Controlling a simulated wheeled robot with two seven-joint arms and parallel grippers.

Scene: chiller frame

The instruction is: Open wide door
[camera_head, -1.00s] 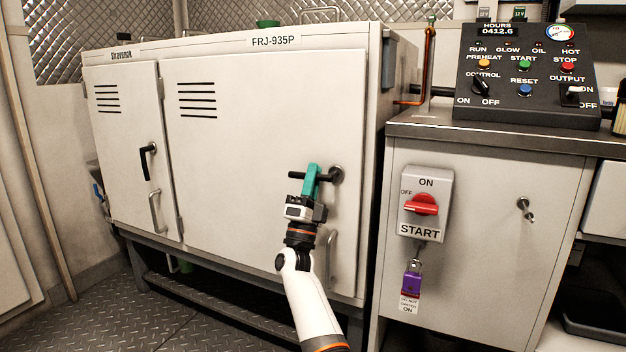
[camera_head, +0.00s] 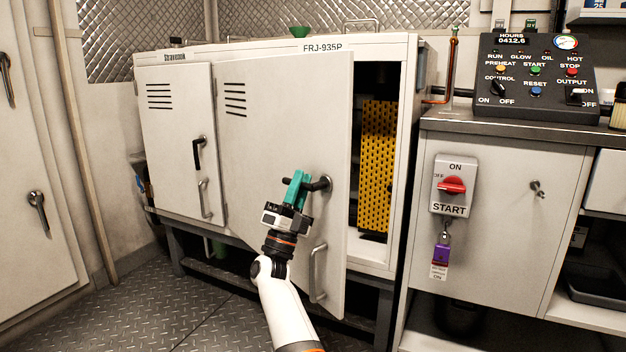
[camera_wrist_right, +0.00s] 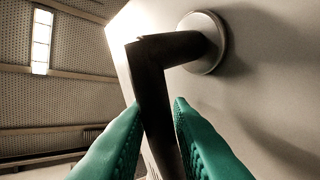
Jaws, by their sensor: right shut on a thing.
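The wide door (camera_head: 285,130) is the larger white panel of the FRJ-935P cabinet. It stands partly open, its right edge swung out towards me and a dark gap beside it. Its black lever handle (camera_head: 322,184) is at the right side. My right gripper (camera_head: 297,182) has teal fingers closed around the lever. In the right wrist view the handle (camera_wrist_right: 150,75) runs down between the two fingers (camera_wrist_right: 155,145); its round base sits on the door. The fingertips' exact contact is partly hidden. My left gripper is not in view.
A yellow perforated panel (camera_head: 378,160) shows inside the opening. The narrow door (camera_head: 178,140) on the left is shut. A grey cabinet (camera_head: 495,200) with a red switch (camera_head: 451,185) stands close on the right. The treadplate floor (camera_head: 205,315) in front is clear.

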